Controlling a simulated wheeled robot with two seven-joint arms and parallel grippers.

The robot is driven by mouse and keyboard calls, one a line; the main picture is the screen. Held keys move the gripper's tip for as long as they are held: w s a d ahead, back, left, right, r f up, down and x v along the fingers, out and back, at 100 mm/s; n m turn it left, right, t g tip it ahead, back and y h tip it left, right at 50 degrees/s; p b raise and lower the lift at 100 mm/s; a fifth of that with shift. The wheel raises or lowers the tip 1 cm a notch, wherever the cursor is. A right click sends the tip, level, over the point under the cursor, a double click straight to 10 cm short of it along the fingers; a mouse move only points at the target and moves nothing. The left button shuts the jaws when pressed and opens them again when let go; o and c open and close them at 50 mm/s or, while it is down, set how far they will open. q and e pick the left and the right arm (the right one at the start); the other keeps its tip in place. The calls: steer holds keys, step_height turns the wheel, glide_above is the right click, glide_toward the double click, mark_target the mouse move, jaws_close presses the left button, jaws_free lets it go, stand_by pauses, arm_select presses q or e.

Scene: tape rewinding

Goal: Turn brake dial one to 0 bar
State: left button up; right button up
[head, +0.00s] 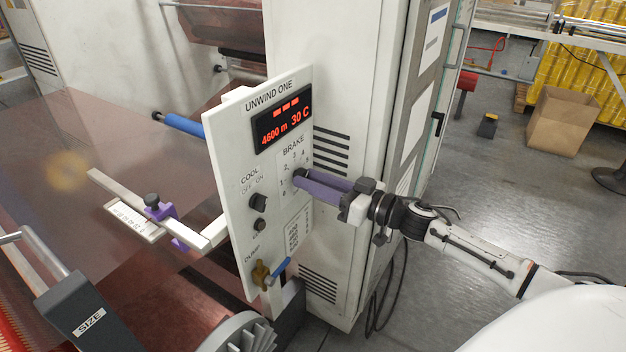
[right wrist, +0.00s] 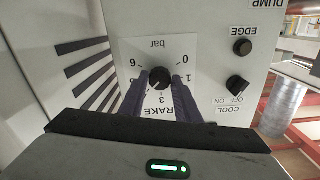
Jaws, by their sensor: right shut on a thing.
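The unwind one panel (head: 221,137) is white, with a red display above the brake scale. The brake dial (right wrist: 159,76) is a round black knob on a white "bar" scale, which appears upside down in the right wrist view. My right gripper (head: 301,178) reaches the panel from the right, its purple fingers at the dial. In the right wrist view the fingers (right wrist: 160,82) are shut on the knob, one on each side. The knob's pointer setting is hard to read, and the fingers hide part of the scale. My left gripper is not in view.
The cool knob (head: 258,202), a smaller edge knob (head: 258,225) and the dump valve with its blue handle (head: 281,267) are on the same panel. A white cabinet (head: 340,60) stands behind. A cardboard box (head: 563,120) stands on the floor at right.

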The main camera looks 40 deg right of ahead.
arm_select(q)
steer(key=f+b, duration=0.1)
steer(key=b, duration=0.1)
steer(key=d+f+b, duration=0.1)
steer(key=b, duration=0.1)
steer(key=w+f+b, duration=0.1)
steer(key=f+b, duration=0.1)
steer(key=b, duration=0.1)
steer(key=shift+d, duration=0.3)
arm_select(e)
steer(key=n, duration=3.3)
steer(key=shift+f, duration=0.1)
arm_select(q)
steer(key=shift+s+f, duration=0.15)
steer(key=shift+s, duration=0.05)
